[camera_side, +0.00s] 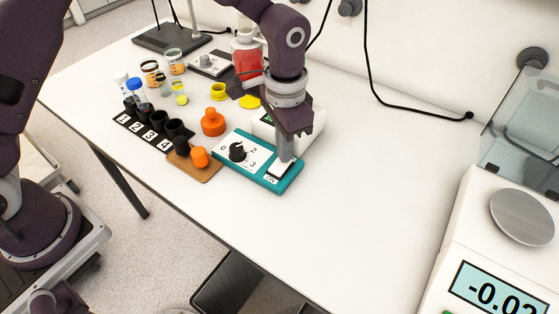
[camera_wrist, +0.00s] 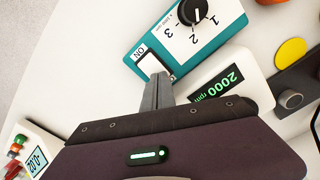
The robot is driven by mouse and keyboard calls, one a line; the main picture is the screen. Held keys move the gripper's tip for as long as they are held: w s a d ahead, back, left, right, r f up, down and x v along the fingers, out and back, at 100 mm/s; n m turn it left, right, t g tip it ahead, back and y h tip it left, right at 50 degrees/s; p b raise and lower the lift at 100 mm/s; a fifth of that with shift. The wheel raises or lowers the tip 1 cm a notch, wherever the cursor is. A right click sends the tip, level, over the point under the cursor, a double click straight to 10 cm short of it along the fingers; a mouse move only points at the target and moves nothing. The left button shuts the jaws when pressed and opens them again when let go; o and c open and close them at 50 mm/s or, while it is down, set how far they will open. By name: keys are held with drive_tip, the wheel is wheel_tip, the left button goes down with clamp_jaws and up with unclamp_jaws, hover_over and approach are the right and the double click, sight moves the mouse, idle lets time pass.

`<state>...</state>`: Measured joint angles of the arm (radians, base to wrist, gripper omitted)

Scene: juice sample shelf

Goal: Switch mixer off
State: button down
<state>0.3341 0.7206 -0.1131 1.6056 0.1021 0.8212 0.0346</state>
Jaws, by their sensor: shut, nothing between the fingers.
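A teal control box (camera_side: 262,182) sits on the white table with a black dial (camera_side: 237,151) and a white rocker switch (camera_side: 280,168) marked ON. In the wrist view the switch (camera_wrist: 149,61) lies at the box's end, and the dial (camera_wrist: 192,12) is beyond it.
Left of the box are a wooden board (camera_side: 207,174) with an orange knob, an orange flask (camera_side: 213,122) and a numbered black rack (camera_side: 135,129). A red-filled bottle (camera_side: 247,62) stands behind. A balance (camera_side: 455,220) is at the right. The table between is clear.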

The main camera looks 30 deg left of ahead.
drive_tip(key=shift+f, duration=0.3)
drive_tip(key=shift+r, duration=3.55)
